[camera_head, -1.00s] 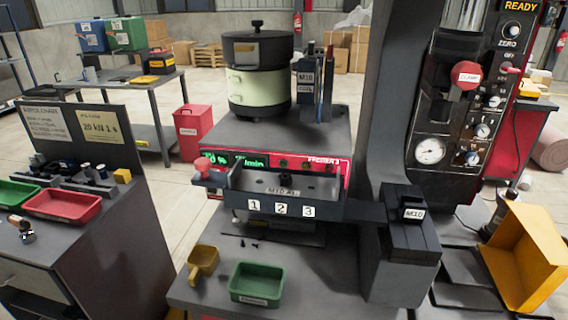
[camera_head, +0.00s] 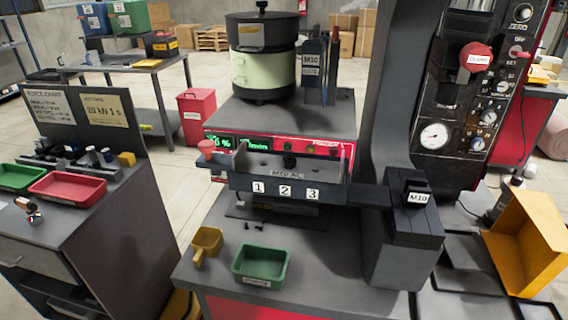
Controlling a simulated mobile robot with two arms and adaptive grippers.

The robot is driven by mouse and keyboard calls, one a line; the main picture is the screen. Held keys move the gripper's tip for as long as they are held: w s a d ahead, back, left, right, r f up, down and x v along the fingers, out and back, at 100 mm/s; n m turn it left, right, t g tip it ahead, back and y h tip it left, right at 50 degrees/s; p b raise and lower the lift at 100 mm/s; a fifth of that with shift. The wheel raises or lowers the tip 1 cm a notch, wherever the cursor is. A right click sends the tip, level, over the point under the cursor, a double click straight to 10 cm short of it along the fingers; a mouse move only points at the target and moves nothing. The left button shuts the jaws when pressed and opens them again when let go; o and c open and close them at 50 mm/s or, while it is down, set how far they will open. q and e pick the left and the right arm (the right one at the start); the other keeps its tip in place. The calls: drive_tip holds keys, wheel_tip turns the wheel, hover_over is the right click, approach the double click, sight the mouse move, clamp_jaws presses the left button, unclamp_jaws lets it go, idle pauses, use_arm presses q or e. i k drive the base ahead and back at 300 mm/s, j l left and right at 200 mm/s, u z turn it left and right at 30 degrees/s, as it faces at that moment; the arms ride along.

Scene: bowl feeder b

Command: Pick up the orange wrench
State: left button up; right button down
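I cannot make out a clear orange wrench. A small object with an orange end and a silvery end (camera_head: 28,208) lies on the left cabinet top at the left edge of the head view. It is too small to tell what it is. Neither of my grippers shows in this view.
The left cabinet (camera_head: 110,225) carries a red tray (camera_head: 68,186) and a green tray (camera_head: 20,178). A bowl feeder (camera_head: 262,75) stands on the middle bench, with a yellow scoop (camera_head: 207,243) and a green tray (camera_head: 261,265) in front. A press (camera_head: 450,100) stands right, near a tilted yellow bin (camera_head: 527,245).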

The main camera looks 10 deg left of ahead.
sight(34, 218)
drive_tip(key=j+u, duration=0.1)
drive_tip(key=u, duration=1.8)
